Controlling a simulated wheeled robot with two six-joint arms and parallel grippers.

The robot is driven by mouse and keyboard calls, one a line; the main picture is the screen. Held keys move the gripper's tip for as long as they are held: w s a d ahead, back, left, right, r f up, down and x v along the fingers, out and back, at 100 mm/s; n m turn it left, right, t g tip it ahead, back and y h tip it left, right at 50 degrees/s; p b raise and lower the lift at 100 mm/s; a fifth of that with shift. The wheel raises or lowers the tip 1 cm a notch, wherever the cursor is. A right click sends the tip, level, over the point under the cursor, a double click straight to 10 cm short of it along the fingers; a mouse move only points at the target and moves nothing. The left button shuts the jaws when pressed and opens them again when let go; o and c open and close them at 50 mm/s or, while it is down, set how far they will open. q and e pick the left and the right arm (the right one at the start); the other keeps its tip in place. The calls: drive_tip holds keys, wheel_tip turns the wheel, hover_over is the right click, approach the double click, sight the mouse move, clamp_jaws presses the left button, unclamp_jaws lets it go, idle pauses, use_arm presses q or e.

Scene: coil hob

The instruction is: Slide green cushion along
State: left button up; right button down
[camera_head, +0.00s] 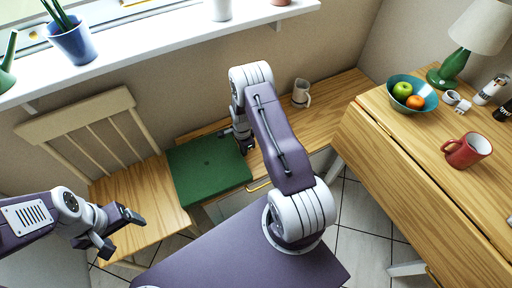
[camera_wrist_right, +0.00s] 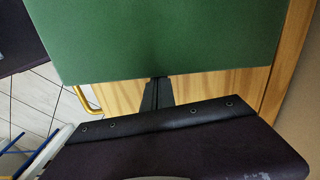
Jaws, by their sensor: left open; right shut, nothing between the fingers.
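The green cushion (camera_head: 208,168) lies flat on the wooden bench (camera_head: 322,108), at its left end beside the chair. In the right wrist view the cushion (camera_wrist_right: 155,38) fills the upper middle. My right gripper (camera_head: 246,148) is at the cushion's right edge, partly hidden by my arm. In the right wrist view its shut, empty fingertips (camera_wrist_right: 158,82) meet the cushion's near edge; firm contact is hard to judge. My left gripper (camera_head: 122,228) is open and empty in front of the chair seat, away from the cushion.
A wooden chair (camera_head: 140,200) stands directly left of the bench, its seat bare. A white mug (camera_head: 301,93) stands on the bench to the right. The table with a fruit bowl (camera_head: 412,94), red mug (camera_head: 467,150) and lamp (camera_head: 466,45) is at right.

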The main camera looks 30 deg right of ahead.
sight(210, 167)
drive_tip(key=a, duration=1)
drive_tip(key=a+p, duration=0.1)
drive_tip(key=a, duration=0.4)
drive_tip(key=shift+w+a, duration=0.3)
drive_tip(key=shift+w, duration=0.05)
drive_tip(key=a+b, duration=0.1)
drive_tip(key=a, duration=0.4)
drive_tip(key=a+b, duration=0.1)
drive_tip(key=a, duration=0.5)
drive_tip(key=a+b, duration=0.1)
drive_tip(key=a, duration=0.4)
drive_tip(key=shift+w+a+f+b, duration=0.1)
drive_tip(key=shift+w+a+b, duration=0.2)
drive_tip(key=shift+w+b, duration=0.1)
drive_tip(key=shift+a, duration=0.2)
use_arm(q)
wheel_tip(210, 167, down, 2)
drive_tip(key=shift+f, duration=0.2)
